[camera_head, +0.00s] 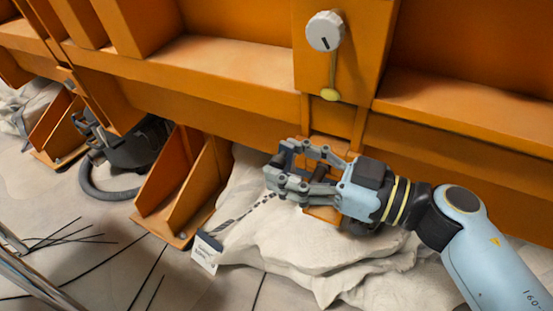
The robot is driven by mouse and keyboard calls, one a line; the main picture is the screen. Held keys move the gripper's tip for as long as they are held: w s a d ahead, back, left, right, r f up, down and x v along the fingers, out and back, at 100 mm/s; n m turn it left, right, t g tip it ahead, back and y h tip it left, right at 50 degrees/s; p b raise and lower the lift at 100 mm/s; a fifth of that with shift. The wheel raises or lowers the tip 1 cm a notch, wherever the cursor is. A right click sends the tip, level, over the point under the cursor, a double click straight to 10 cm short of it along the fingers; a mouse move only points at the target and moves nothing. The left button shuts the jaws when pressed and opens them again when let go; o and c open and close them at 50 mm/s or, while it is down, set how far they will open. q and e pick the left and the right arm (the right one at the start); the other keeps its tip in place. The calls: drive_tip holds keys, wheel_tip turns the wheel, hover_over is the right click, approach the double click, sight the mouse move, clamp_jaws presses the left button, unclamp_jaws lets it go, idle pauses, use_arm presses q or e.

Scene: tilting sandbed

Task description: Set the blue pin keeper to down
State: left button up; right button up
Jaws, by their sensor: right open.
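My right gripper (275,169) comes in from the right on a pale blue arm. Its grey fingers are open in front of the lower edge of the orange frame (225,101). A small orange block with a dark bar (318,176) shows partly behind and between the fingers. I cannot tell whether the fingers touch it. No blue pin keeper can be made out for sure; the gripper covers part of this area. My left gripper is not in view.
A white knob (325,31) with a yellow-tipped lever (331,93) hanging down sits on the frame above. Pale sacks (290,240) lie below the gripper. A tag (206,254) hangs on a cord. An orange bracket (185,190) and black hose (105,192) stand left.

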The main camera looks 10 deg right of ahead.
drive_tip(key=shift+x, duration=1.35)
drive_tip(key=shift+d+f, duration=0.1)
drive_tip(key=shift+f, duration=0.1)
clamp_jaws()
